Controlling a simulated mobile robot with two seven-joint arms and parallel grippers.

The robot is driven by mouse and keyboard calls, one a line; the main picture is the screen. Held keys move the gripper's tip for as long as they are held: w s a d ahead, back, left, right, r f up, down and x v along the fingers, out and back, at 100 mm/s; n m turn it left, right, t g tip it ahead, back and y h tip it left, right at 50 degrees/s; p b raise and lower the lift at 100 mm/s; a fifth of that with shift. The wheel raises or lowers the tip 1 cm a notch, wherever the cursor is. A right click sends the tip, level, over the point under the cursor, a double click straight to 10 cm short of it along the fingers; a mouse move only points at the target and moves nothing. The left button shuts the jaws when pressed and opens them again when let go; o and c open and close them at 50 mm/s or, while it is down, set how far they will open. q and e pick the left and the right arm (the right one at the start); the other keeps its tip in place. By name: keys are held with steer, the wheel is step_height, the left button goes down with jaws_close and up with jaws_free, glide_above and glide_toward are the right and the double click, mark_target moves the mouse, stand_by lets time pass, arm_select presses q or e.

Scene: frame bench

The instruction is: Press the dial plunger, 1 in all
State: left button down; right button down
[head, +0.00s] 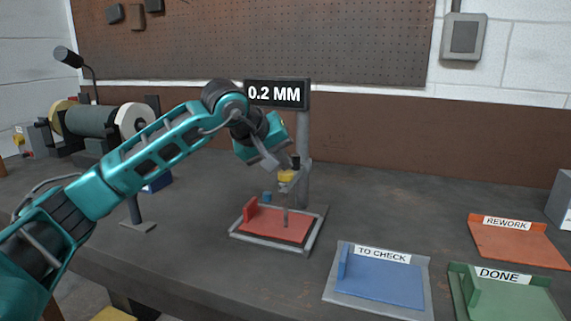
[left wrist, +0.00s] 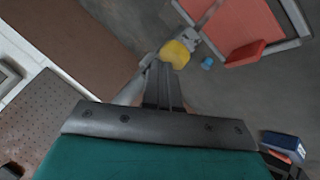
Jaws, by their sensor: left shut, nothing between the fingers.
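The dial stand has a grey post (head: 303,150) with a "0.2 MM" display (head: 277,94) on top. A yellow piece (head: 287,177), seemingly the plunger's top, sits on a grey holder, with a thin rod (head: 286,216) below it over the red plate (head: 268,224). My left gripper (head: 284,163) is shut and empty, just above the yellow piece. In the left wrist view the closed fingertips (left wrist: 161,66) lie close to the yellow piece (left wrist: 175,54); I cannot tell whether they touch. My right gripper is not in view.
A small blue cylinder (head: 267,197) stands behind the red plate. The blue "TO CHECK" tray (head: 378,284), orange "REWORK" tray (head: 518,243) and green "DONE" tray (head: 510,298) lie to the right. A roller device (head: 92,121) stands at the left.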

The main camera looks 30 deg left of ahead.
arm_select(q)
steer(key=shift+r+p, duration=1.5)
steer(key=shift+r, duration=0.15)
step_height(320, 180, up, 5)
steer(key=p, duration=0.4)
